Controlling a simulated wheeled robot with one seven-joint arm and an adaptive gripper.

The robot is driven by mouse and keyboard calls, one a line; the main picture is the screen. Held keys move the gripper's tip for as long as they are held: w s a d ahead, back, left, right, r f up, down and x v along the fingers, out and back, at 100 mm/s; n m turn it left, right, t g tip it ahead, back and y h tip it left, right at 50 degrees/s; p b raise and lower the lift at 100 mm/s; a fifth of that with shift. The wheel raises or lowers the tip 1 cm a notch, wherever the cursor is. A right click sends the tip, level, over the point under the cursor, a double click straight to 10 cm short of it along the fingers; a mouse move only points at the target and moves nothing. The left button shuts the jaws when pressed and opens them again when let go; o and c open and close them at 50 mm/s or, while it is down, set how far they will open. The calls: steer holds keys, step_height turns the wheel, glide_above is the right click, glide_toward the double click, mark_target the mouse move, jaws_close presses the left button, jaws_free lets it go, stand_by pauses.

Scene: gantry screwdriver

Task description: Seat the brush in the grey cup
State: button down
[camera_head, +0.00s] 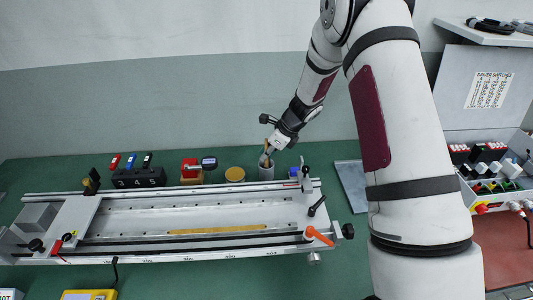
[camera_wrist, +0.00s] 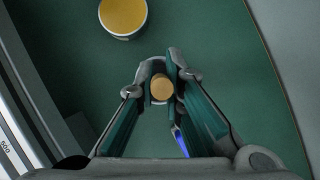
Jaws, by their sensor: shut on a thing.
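The grey cup (camera_head: 266,173) stands on the green bench behind the long rail fixture. My gripper (camera_head: 268,150) is directly above the cup, tilted down from the upper right. It is shut on the brush, whose round tan handle end (camera_wrist: 161,88) shows between the fingers (camera_wrist: 162,92) in the wrist view. Part of a pale grey rim, likely the cup's, shows around the handle there. The brush's lower part is hidden by the fingers and the cup, so I cannot tell how deep it sits.
A round tin with a yellow top (camera_head: 235,174) stands left of the cup; it also shows in the wrist view (camera_wrist: 122,15). A small blue item (camera_head: 294,173) is close on the right. The metal rail fixture (camera_head: 180,215) lies in front. A black numbered block (camera_head: 139,177) stands further left.

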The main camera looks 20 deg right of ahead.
steer(key=c, duration=1.6)
jaws_free()
